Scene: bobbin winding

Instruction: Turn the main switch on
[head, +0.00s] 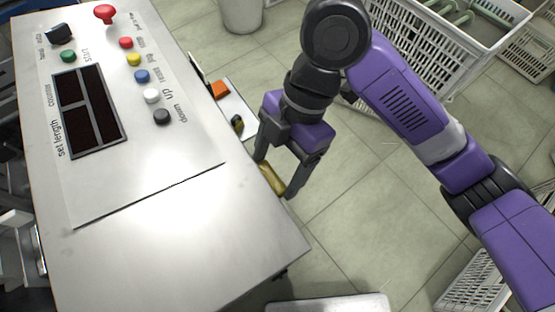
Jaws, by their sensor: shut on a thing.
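My gripper (275,178) hangs beside the right edge of the metal control cabinet (190,240). Its two fingers are closed on a yellow, brass-coloured piece (271,179) that shows between them. The cabinet edge is close to this piece; I cannot tell whether it is fixed there or loose. A black rotary knob (60,34) sits at the far left corner of the panel. The small lettering near it is too small to read, so I cannot tell for sure which control is the main switch.
A red mushroom button (105,13), several coloured push buttons and a dark display (90,110) are on the panel. An orange block (220,89) and a small dark object (237,122) lie beyond the cabinet's right edge. A white crate (425,60) stands behind my arm.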

